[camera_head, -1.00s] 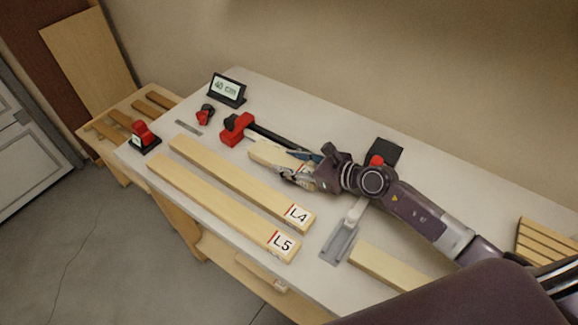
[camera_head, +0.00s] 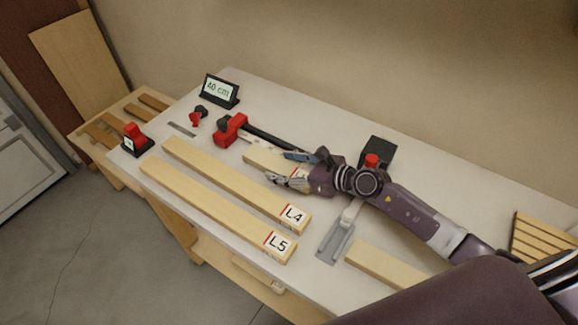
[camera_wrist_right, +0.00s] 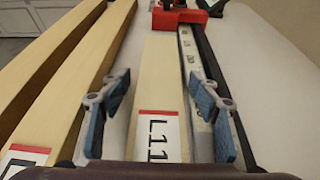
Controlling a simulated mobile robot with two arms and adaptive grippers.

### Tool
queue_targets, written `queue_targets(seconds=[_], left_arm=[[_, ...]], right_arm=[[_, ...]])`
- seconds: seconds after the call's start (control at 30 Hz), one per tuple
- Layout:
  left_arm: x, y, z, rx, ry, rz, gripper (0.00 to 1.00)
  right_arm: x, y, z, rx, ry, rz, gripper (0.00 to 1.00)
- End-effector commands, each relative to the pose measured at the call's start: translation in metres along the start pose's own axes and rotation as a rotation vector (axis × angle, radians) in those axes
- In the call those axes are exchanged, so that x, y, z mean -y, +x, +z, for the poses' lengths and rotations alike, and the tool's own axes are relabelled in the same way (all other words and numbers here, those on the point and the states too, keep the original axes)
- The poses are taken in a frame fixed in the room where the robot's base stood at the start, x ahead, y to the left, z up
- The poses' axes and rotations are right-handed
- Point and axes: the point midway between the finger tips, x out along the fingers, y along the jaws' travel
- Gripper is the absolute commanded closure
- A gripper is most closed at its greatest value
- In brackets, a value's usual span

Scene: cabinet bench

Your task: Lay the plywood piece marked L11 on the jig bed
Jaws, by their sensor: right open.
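The plywood piece L11 (camera_wrist_right: 161,75) is a pale strip with a red-edged white label, lying beside a black bar with a red end block (camera_head: 231,130). In the head view L11 (camera_head: 262,157) is partly hidden by my right gripper (camera_head: 286,168). That gripper is open, with one finger on each side of L11 near its label. In the right wrist view the gripper (camera_wrist_right: 158,113) shows a gap between each finger and the piece. I cannot tell for sure which part is the jig bed. My left gripper is not in view.
Long strips L4 (camera_head: 235,183) and L5 (camera_head: 215,210) lie to the left. A grey metal fixture (camera_head: 334,243) and another pale strip (camera_head: 385,264) lie near the front. A "40 cm" display (camera_head: 220,90) stands at the back. The right rear of the white bench is fairly clear.

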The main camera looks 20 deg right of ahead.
Motion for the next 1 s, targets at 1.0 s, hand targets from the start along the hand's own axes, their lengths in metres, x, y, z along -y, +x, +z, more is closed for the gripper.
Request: queue_targets(seconds=[1.0], left_arm=[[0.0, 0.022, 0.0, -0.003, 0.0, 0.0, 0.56]], right_arm=[[0.0, -0.121, 0.002, 0.0, 0.0, 0.0, 0.43]])
